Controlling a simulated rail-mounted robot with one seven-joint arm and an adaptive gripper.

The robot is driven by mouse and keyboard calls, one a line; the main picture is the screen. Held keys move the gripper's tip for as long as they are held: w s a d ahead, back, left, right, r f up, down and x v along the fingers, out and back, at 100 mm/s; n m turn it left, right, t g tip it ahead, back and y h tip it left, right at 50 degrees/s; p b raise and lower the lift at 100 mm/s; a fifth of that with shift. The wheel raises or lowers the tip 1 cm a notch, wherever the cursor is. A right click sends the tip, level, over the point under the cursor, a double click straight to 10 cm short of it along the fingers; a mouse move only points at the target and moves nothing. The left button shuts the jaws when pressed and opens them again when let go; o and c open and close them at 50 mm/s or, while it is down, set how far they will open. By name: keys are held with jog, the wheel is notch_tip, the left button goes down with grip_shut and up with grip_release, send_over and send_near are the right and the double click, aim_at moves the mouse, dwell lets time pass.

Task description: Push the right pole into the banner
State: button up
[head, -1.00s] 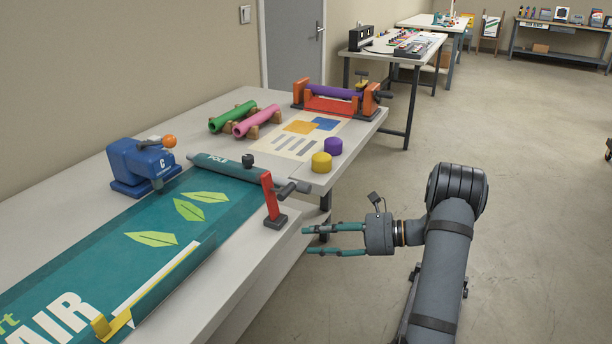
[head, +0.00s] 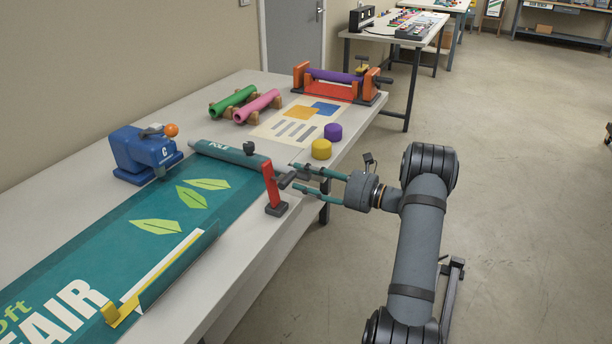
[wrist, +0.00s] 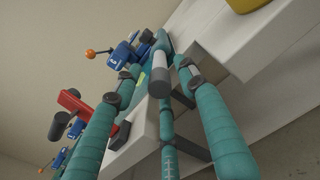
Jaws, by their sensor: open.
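The teal banner (head: 105,240) with green leaves lies flat along the table. The right pole (head: 230,154), marked POLE, lies across its far end, and a grey end piece (head: 287,179) sticks out past the table edge side. A red upright stand (head: 271,187) is beside that end. In the wrist view the grey-tipped pole end (wrist: 160,80) shows between my fingers (wrist: 158,68). I cannot tell whether they touch it.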

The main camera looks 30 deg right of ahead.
jog(key=shift+a, duration=0.1)
jog(key=shift+c, duration=1.1)
jog(key=c, duration=0.7)
grip_shut()
